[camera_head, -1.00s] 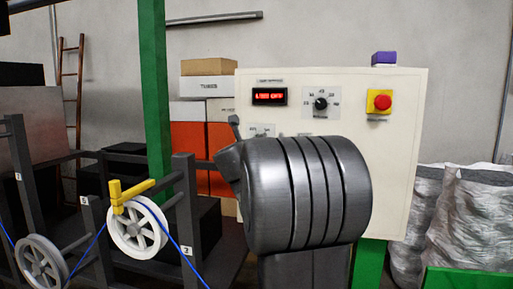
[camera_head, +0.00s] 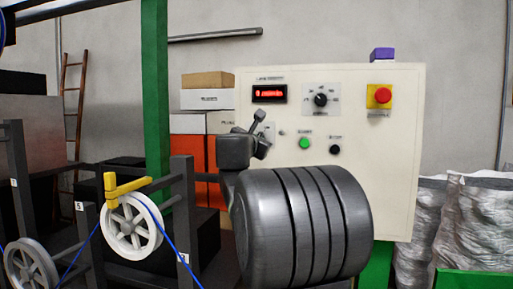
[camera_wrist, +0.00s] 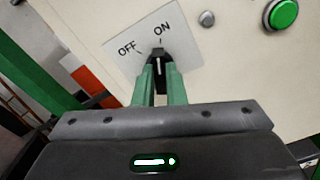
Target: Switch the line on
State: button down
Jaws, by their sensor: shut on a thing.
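The control panel (camera_head: 395,150) stands upright behind my arm. Its OFF/ON switch plate (camera_wrist: 125,40) shows in the wrist view, with OFF at left and ON at upper right. The black switch knob (camera_wrist: 157,57) stands roughly upright in the picture, its top towards ON; its exact setting is hard to read. My gripper (camera_wrist: 160,75) has its green fingers closed on either side of the knob. In the head view my gripper (camera_head: 258,133) is at the panel's left edge and partly hides the switch plate.
A green button (camera_head: 305,143) and a black button (camera_head: 335,149) sit right of the switch. Above are a red display (camera_head: 269,93), a dial (camera_head: 321,99) and a red emergency button (camera_head: 382,95). White wheels (camera_head: 132,226) carry the blue cable (camera_head: 170,240) at left.

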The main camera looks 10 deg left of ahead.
jog(key=shift+m+b, duration=0.3)
jog(key=shift+m, duration=0.3)
jog(key=c, duration=1.5)
grip_release()
jog(key=s, duration=0.4)
jog(key=s+b, duration=0.1)
jog(key=s, duration=0.4)
jog(key=s+b, duration=0.1)
jog(key=s, duration=0.4)
jog(key=shift+a, duration=0.25)
jog(key=shift+w, duration=0.15)
